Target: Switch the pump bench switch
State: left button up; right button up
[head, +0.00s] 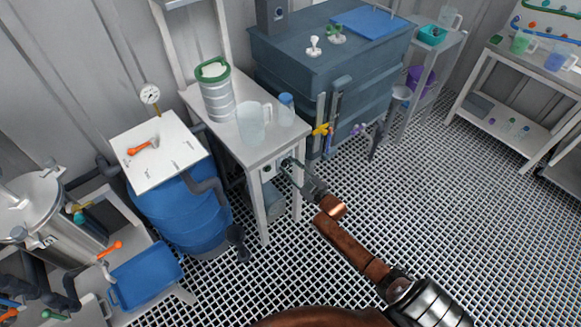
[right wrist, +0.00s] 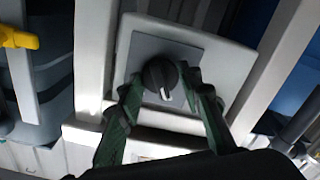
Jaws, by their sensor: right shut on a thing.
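The pump bench switch is a round black knob with a white pointer mark, on a grey plate, in the right wrist view (right wrist: 160,78). It sits on a pale box on the front of the white bench (head: 262,150). My right gripper (right wrist: 163,92) has its two green fingers on either side of the knob and is shut on it. In the head view my right gripper (head: 291,166) reaches the bench front below the tabletop, and the knob is mostly hidden behind it. My left gripper is not in view.
On the bench stand a clear jug (head: 251,124), a blue-capped bottle (head: 286,108) and a green-rimmed canister (head: 217,95). A blue barrel (head: 190,213) stands at left. A dark blue tank (head: 300,62) with a yellow-handled valve (head: 321,130) stands at right. The grating floor (head: 440,190) is clear at right.

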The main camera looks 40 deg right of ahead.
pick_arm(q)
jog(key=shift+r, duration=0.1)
pick_arm(e)
jog(key=shift+r+m, duration=0.1)
jog(key=shift+m, duration=0.2)
jog(key=shift+m+p, duration=0.45)
jog(key=shift+m, duration=0.15)
jog(key=m+p, duration=0.1)
jog(key=m, duration=0.4)
jog(key=shift+p, duration=0.3)
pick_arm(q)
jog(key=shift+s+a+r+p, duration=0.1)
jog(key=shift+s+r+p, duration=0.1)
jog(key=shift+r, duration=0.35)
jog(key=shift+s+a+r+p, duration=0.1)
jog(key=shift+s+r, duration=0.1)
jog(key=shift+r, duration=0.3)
pick_arm(e)
jog(key=m, duration=0.5)
jog(key=o, duration=1.1)
jog(key=shift+o, duration=0.3)
jog(key=s, duration=1.2)
jog(key=shift+d, duration=0.45)
